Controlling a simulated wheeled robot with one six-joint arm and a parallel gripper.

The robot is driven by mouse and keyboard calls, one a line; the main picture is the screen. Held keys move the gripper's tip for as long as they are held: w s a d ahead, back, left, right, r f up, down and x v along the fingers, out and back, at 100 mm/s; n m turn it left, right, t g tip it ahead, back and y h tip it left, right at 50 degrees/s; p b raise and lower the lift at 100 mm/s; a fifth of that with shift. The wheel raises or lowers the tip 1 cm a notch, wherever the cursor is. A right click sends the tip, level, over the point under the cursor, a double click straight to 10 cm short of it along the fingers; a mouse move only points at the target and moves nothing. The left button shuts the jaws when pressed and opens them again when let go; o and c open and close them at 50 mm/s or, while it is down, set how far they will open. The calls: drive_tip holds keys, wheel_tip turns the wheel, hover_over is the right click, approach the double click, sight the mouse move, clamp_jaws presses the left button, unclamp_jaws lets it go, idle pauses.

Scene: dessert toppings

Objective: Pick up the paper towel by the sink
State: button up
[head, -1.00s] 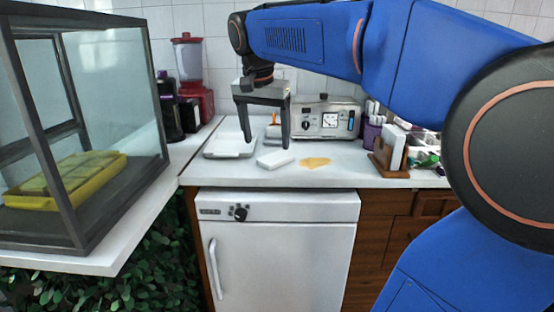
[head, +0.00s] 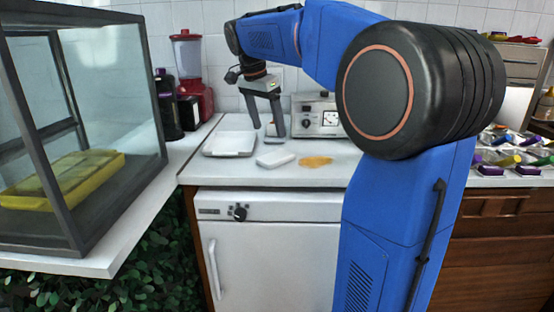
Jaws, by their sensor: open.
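I cannot make out a sink, and no thing is clearly a paper towel. A small white flat block (head: 276,159), which may be folded paper, lies on the white counter (head: 215,175). A flat yellow-orange patch (head: 316,162), a spill or a cloth, lies just to its right. My gripper (head: 267,131) is open and empty, its fingers pointing down, above and behind the white block. I see nothing between its fingers. A white shallow tray (head: 230,144) is left of it.
A toaster-like appliance (head: 316,115) stands behind the gripper, a red blender (head: 193,75) at the back left. A glass case (head: 85,130) with a yellow tray fills the left. Small colourful items (head: 505,152) crowd the right counter. My arm hides the counter's middle right.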

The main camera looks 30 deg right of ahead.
sight(276, 155)
drive_tip(key=x, duration=1)
drive_tip(key=shift+f, duration=0.15)
drive_tip(key=c, duration=1.2)
wheel_tip(276, 155, up, 10)
